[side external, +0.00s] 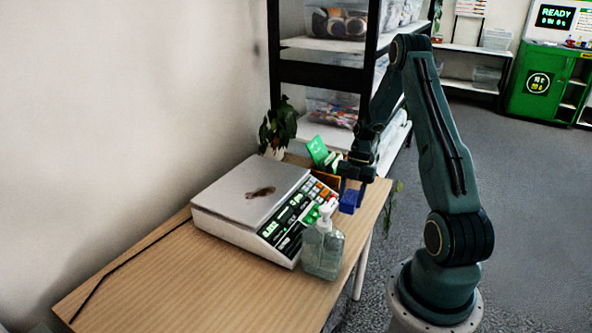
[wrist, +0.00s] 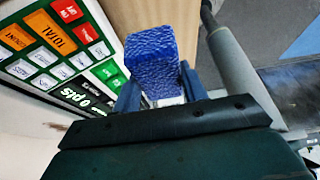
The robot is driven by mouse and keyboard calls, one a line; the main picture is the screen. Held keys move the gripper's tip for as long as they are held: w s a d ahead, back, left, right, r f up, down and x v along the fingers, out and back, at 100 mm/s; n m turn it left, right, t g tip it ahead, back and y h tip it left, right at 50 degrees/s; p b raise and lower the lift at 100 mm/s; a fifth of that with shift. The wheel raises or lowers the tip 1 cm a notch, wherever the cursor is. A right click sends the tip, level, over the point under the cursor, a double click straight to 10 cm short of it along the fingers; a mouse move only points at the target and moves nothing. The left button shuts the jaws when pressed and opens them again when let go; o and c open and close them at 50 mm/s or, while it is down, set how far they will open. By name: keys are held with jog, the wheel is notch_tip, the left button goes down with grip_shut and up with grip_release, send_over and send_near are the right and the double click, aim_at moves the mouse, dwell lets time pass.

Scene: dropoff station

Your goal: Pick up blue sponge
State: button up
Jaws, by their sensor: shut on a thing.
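The blue sponge (side external: 350,201) is a small bright blue block in the side external view. It is near the right edge of the table, beside the scale's keypad. My gripper (side external: 353,188) points down and is shut on the sponge, with a finger on either side. In the wrist view the textured sponge (wrist: 153,62) sits between the two fingers of my gripper (wrist: 160,88). Its far end sticks out past the fingertips. I cannot tell whether the sponge touches the table.
A white scale (side external: 250,210) with a dark item on its plate fills the table's middle. A clear pump bottle (side external: 323,248) stands just in front of the sponge. A small box with green cards (side external: 318,152) and a plant (side external: 277,128) are behind.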

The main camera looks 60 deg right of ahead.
jog(key=d, duration=0.7)
jog(key=shift+d, duration=0.35)
